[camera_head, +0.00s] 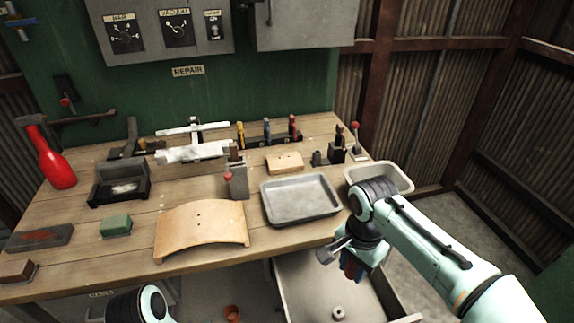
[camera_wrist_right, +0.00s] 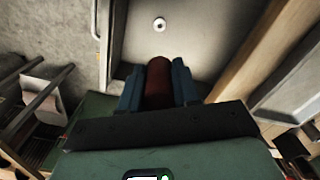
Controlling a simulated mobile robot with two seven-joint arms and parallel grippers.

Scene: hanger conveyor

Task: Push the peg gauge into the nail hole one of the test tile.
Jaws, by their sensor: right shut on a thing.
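My right gripper (camera_head: 351,271) hangs past the front right edge of the workbench, above the grey sink-like basin. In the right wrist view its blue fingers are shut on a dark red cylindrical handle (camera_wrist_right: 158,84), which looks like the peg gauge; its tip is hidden. A large curved tan tile (camera_head: 203,230) with two small holes lies at the bench front. A small tan tile (camera_head: 284,162), also with small dark marks like holes, lies farther back. I cannot tell which is the test tile. The gripper is apart from both. My left gripper is not in view.
A grey tray (camera_head: 301,218) lies between the curved tile and my right arm, with a pale bin (camera_head: 397,174) at the right. A post with a red knob (camera_head: 237,181) stands behind the curved tile. The basin (camera_head: 300,283) is below.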

